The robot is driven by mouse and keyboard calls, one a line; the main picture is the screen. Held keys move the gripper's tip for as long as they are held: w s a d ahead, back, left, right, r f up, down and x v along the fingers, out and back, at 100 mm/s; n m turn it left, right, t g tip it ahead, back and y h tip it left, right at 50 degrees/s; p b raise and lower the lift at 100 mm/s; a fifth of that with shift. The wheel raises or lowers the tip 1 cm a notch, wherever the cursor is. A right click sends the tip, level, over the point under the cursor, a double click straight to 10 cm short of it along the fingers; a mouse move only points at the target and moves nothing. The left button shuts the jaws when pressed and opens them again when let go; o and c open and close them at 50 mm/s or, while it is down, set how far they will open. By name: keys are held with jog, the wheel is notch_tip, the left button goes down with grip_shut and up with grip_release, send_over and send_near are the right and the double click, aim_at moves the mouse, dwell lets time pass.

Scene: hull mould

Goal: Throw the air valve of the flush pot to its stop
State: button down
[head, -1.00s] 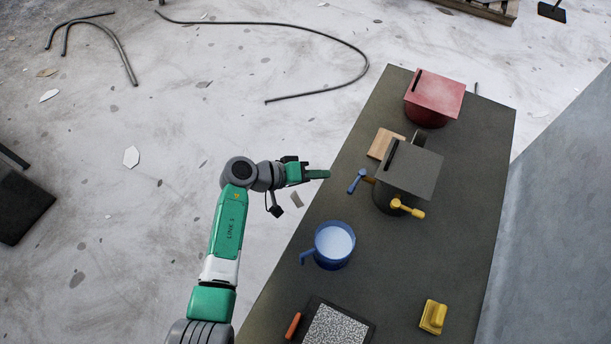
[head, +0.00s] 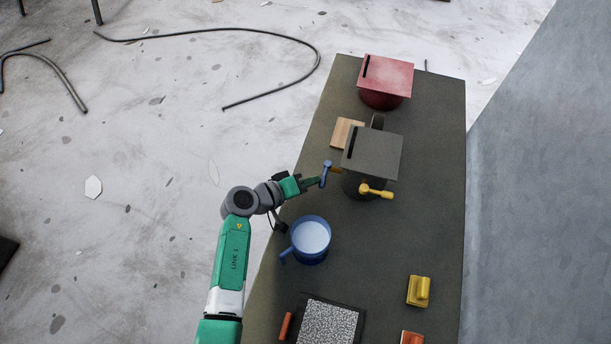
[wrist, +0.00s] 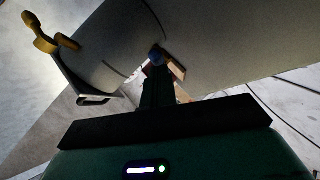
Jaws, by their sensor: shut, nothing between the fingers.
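The grey flush pot (head: 360,184) with its square lid (head: 373,153) stands on the dark bench. A blue-handled valve (head: 324,172) sticks out on its left side, and a yellow-handled valve (head: 376,191) on its front. I cannot tell from looks which is the air valve. My gripper (head: 318,181) is shut and empty, its tips right at the blue handle; I cannot tell if they touch. In the wrist view my fingers (wrist: 157,88) point at the blue handle (wrist: 156,56), which they partly hide. The pot body (wrist: 115,50) and yellow handle (wrist: 40,34) show at upper left.
A blue cup (head: 311,240) of pale liquid stands close below my gripper. A red pot (head: 385,82) and a wooden block (head: 346,133) are farther up the bench. A speckled tray (head: 330,322) and a yellow tool (head: 419,291) lie nearer. Bare bench (head: 425,225) lies right of the pot.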

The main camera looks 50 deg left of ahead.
jog(key=shift+d+f+y, duration=0.15)
jog(key=shift+d+y, duration=0.15)
jog(key=shift+d, duration=0.05)
jog(key=shift+f, duration=0.15)
jog(key=shift+a+f+b, duration=0.1)
jog(key=shift+a+b, duration=0.1)
jog(key=shift+b, duration=0.2)
jog(key=shift+a, duration=0.3)
jog(key=shift+a+r, duration=0.25)
jog(key=shift+r, duration=0.15)
jog(key=shift+s+a+r, duration=0.4)
jog(key=shift+a+r, duration=0.1)
jog(key=shift+a, duration=0.1)
jog(key=shift+s+a+r, duration=0.35)
jog(key=shift+a+r, duration=0.15)
jog(key=shift+a, duration=0.1)
jog(key=p+v, duration=0.2)
jog(key=v, duration=0.8)
jog(key=shift+a+f, duration=0.2)
